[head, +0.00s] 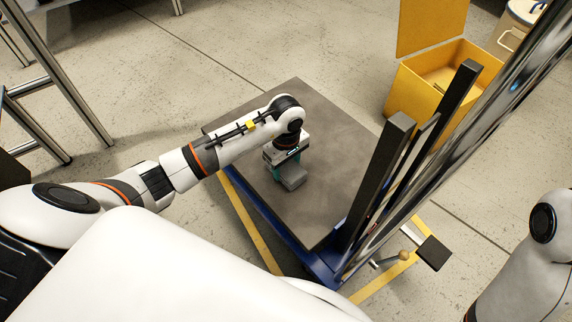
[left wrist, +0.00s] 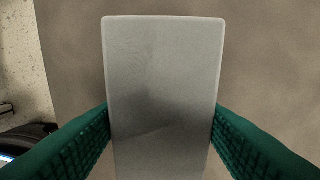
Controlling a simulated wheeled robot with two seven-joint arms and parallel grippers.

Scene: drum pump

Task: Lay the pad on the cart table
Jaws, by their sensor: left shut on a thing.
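The pad (left wrist: 162,80) is a light grey rounded rectangle. In the left wrist view it lies between the two green fingers of my left gripper (left wrist: 160,135), which touch its long sides. In the head view the pad (head: 292,178) shows below my left gripper (head: 284,168), over the middle of the cart table (head: 335,150). The cart table is a flat dark grey top on a blue frame. I cannot tell whether the pad touches the table top or is slightly above it. My right gripper is outside both views; only part of my right arm shows.
A cart mast with dark posts (head: 377,180) and shiny rails rises at the table's right side. An open yellow bin (head: 420,98) stands behind it. A metal frame (head: 65,85) is at the left. Yellow floor lines run by the cart. Much of the table top is bare.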

